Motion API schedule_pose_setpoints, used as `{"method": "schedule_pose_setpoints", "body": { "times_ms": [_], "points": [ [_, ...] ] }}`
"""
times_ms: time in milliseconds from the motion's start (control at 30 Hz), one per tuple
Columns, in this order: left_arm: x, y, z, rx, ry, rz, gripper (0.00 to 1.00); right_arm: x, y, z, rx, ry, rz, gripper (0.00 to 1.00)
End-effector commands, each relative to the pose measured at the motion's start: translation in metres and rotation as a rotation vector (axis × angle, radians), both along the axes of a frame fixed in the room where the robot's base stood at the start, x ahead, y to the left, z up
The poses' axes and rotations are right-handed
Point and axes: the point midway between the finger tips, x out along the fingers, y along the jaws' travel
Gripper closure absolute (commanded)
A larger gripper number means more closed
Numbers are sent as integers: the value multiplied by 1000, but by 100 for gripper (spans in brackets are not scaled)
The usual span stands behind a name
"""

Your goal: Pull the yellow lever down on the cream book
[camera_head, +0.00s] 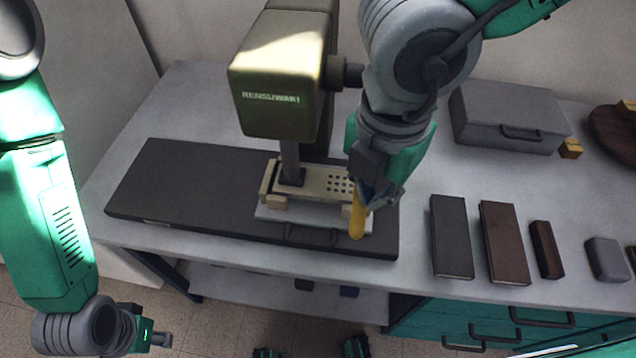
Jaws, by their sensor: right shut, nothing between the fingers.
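An olive-green press (278,75) stands on a dark base board (180,195). Its grey ram (290,160) comes down onto a flat cream piece with dark holes (338,184), probably the cream book. The yellow lever (357,222) is at the right end of this piece, with its visible end pointing down toward the front. My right gripper (372,198) is shut beside the lever, with nothing between its fingers; it hides the lever's upper part, and I cannot tell whether they touch. My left gripper (160,340) is low at the left, away from the press, its fingers too small to judge.
The grey table (205,95) carries a dark book (451,238), a brown book (504,243), a narrow brown block (546,250) and a grey block (606,259) right of the board. A grey case (508,118) stands at the back right. Teal drawers (450,328) are below.

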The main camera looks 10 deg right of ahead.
Motion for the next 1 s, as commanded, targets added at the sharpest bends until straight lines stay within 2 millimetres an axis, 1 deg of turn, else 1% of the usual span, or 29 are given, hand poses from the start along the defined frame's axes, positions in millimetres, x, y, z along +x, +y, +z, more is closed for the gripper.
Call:
{"method": "schedule_pose_setpoints", "body": {
  "times_ms": [333,533,1000],
  "points": [
    [0,0,0,0,0,0,68,1,0,-1,0,0,0,100],
    [0,0,-4,0,0,0,68,6,-3,-11,-1,1,-1,100],
    [0,0,-4,0,0,0,68,9,-4,-13,-1,1,0,100]
  ]
}}
